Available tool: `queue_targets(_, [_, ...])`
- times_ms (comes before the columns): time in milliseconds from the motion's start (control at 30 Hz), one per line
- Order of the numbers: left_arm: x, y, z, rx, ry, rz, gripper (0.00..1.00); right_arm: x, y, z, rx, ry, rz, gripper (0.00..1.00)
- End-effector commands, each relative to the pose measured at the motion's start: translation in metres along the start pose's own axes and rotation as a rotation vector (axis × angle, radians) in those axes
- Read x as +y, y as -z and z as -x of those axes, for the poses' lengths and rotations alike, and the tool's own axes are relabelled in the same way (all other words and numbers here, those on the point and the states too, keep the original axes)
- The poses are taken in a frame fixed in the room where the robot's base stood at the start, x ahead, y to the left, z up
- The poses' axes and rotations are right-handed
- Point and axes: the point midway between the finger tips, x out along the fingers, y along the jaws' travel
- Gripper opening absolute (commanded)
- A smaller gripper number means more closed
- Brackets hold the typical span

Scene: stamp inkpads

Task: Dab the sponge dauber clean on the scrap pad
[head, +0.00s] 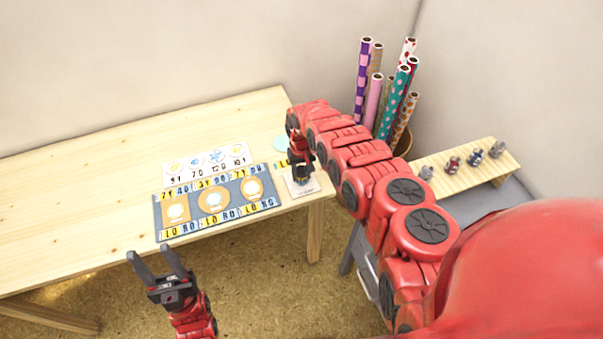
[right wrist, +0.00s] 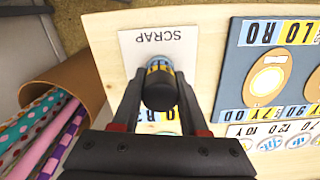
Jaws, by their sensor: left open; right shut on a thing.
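The sponge dauber (right wrist: 159,92) has a dark round handle with a blue and yellow band. My right gripper (right wrist: 160,98) is shut on it. In the head view my right gripper (head: 299,166) is over the white scrap pad (head: 297,191) at the table's right end. In the right wrist view the scrap pad (right wrist: 136,46) reads SCRAP upside down, and its visible part looks clean. The dauber's lower end is hidden, so I cannot tell whether it touches the pad. My left gripper (head: 154,252) is open and empty in front of the table.
A blue-grey mat (head: 235,205) with orange inkpads lies left of the scrap pad. A white card (head: 206,164) with round pictures lies behind it. Patterned paper rolls (head: 390,98) stand in a bin beyond my right arm. A wooden shelf (head: 466,172) holds several small stamps.

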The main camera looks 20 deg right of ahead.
Motion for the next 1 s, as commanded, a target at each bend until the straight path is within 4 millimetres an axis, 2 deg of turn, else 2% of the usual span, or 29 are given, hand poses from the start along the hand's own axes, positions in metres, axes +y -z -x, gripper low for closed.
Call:
queue_targets(467, [0.0, 0.0, 0.0, 0.0, 0.0, 0.0, 0.5, 0.0, 0.0, -0.001, -0.001, 0.0, 0.0, 0.03])
queue_targets(1000, [-0.001, 0.002, -0.012, 0.0, 0.0, 0.0, 0.5, 0.0, 0.0, 0.011, -0.001, 0.0, 0.0, 0.03])
